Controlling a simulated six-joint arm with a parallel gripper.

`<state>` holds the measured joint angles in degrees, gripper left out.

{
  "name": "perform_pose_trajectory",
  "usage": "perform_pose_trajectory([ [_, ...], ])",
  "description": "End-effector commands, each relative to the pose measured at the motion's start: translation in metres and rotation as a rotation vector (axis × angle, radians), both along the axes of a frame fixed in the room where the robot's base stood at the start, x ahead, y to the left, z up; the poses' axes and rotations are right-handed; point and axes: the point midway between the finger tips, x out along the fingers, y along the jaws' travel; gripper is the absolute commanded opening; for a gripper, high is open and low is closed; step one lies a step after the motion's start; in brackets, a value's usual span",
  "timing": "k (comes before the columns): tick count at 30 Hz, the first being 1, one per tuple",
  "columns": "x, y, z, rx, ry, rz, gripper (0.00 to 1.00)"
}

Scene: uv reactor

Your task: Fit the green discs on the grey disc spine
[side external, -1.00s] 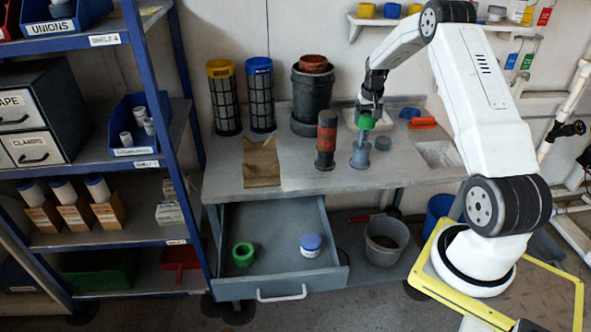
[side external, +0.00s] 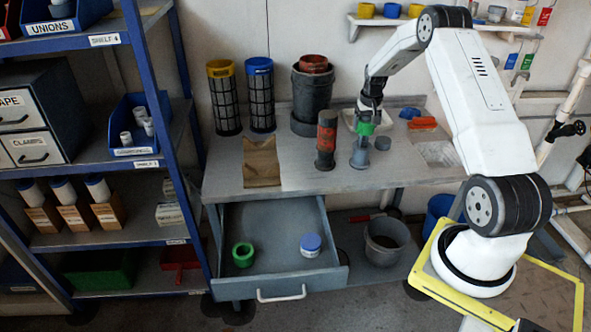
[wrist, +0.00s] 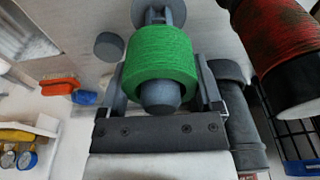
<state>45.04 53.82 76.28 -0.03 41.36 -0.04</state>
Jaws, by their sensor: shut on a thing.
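My gripper (side external: 367,113) is shut on a green disc (side external: 363,129) above the bench. In the wrist view the fingers (wrist: 162,88) lie on either side of this disc (wrist: 162,55). The grey disc spine (side external: 359,155) stands upright on the bench, directly below my gripper. In the wrist view its rounded grey tip (wrist: 161,95) shows through the disc's hole and its base (wrist: 158,14) shows beyond, so the disc is around the spine's upper part. A second green disc (side external: 243,254) lies in the open drawer (side external: 270,280).
A red and black cylinder (side external: 326,140) stands close left of the spine. A small grey cap (side external: 383,143) is close right. Blue and orange items (side external: 423,123) lie farther right. A brown paper piece (side external: 262,163) lies left. A blue-lidded jar (side external: 310,244) sits in the drawer.

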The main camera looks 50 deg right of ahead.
Motion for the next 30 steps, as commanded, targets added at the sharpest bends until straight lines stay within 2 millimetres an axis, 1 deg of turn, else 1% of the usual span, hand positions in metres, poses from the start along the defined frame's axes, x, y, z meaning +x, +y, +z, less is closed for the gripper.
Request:
perform_pose_trajectory([
  [20, 0.000, 0.000, -0.014, 0.000, 0.000, 0.000, 0.25],
  [21, 0.000, 0.000, -0.015, 0.000, 0.000, 0.000, 0.86],
  [22, 0.000, 0.000, -0.015, 0.000, 0.000, 0.000, 0.96],
  [23, 0.000, 0.000, -0.015, 0.000, 0.000, 0.000, 1.00],
  [30, 0.000, 0.000, -0.015, 0.001, 0.001, 0.000, 1.00],
])
